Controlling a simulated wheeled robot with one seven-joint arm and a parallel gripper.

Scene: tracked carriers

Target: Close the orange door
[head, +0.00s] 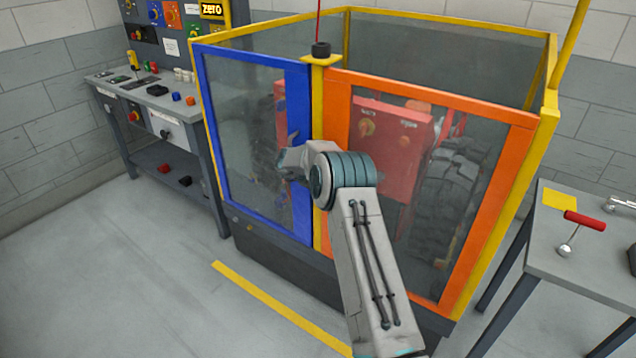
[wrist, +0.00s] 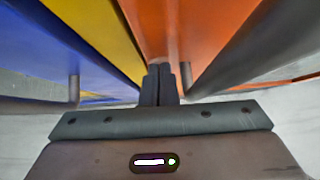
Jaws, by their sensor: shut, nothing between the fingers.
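The orange door (head: 525,135) is an orange frame with a clear panel, on the right front of a caged enclosure. It looks flush or nearly flush with the front; I cannot tell if a small gap remains. In the wrist view the orange frame (wrist: 185,25) lies just beyond my fingertips. My gripper (wrist: 160,72) is shut and empty. A short grey bar (wrist: 186,75), seemingly the door's handle, stands just right of the fingers; contact is unclear. In the head view my wrist partly covers the door's left side, and my fingertips are not clearly visible.
The blue door (head: 250,60) stands left of the yellow post (head: 318,95). A control bench (head: 180,105) is at far left. A side table (head: 590,265) with a red-handled lever (head: 585,221) is at right. Floor is clear at front left, with a yellow line (head: 280,308).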

